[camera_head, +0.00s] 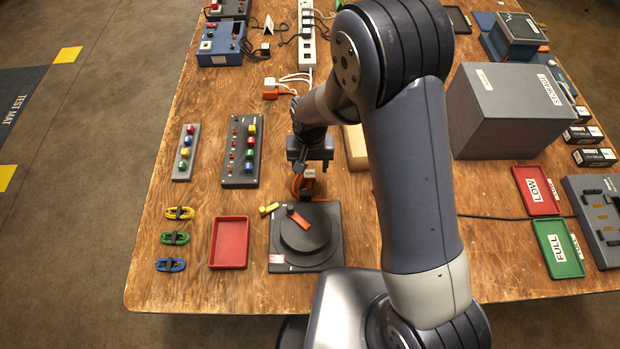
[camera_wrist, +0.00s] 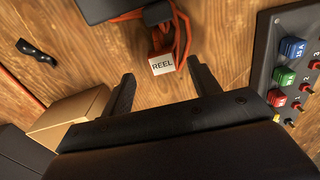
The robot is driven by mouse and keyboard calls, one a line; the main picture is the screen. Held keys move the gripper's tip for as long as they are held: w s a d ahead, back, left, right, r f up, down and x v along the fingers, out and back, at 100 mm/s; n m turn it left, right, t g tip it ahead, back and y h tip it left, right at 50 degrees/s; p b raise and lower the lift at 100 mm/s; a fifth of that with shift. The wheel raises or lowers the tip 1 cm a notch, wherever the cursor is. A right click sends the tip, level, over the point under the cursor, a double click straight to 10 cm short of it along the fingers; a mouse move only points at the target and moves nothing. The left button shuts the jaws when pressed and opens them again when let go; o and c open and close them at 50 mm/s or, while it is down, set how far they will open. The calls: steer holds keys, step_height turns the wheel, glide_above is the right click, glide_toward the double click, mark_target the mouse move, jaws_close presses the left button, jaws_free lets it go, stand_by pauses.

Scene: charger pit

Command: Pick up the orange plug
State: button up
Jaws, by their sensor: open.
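A small block with a white "REEL" label (camera_wrist: 163,64) lies on the wooden table, with an orange-red cord (camera_wrist: 183,35) running beside it. In the head view, the orange cord (camera_head: 297,187) shows between my gripper and the black reel (camera_head: 305,232). I cannot tell for sure whether the labelled block is the orange plug. An orange piece (camera_head: 298,217) also lies across the reel's disc. My gripper (camera_wrist: 163,82) is open and empty, its fingers either side of the labelled block in the wrist view, apart from it. In the head view, my gripper (camera_head: 308,162) is just beyond the reel.
A panel of coloured buttons (camera_head: 241,178) stands left of my gripper, and a cardboard box (camera_head: 355,147) stands right. A red tray (camera_head: 229,243) and a yellow piece (camera_head: 269,208) are near the reel. An orange and white connector (camera_head: 270,90) lies further back. A large grey box (camera_head: 510,115) is at right.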

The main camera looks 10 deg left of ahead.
mark_target(309, 173)
steer(key=f+b, duration=0.1)
steer(key=f, duration=0.2)
steer(key=f+b, duration=0.1)
steer(key=f, duration=0.1)
steer(key=shift+w+a+f+b, duration=0.15)
steer(key=shift+w+f+b, duration=0.05)
steer(key=shift+w+b, duration=0.1)
steer(key=shift+r, duration=0.1)
steer(key=shift+s, duration=0.1)
steer(key=c, duration=1.1)
steer(key=shift+r, duration=0.15)
